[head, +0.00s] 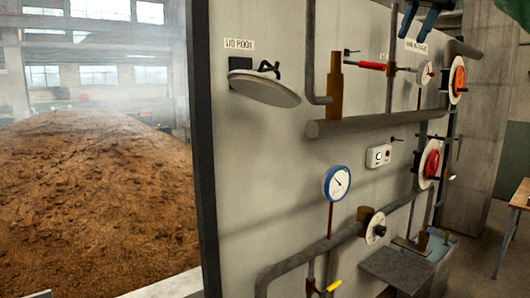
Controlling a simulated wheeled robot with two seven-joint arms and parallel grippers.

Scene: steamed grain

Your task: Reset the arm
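My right gripper (420,18) appears at the top edge of the head view, cut off by the frame. Its two dark prongs point down and stand apart, with nothing visible between them. It is in front of the upper right of the grey wall panel (270,190), above a white label. Whether it touches the panel cannot be told. The rest of the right arm is out of view. My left gripper and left arm are not in view.
The panel carries a round lid (264,88) under a hook label, pipes (380,122), a blue-rimmed gauge (337,183), a red valve (432,163) and an orange valve (459,80). A steaming brown grain heap (95,205) lies left. A wooden table (521,196) stands right.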

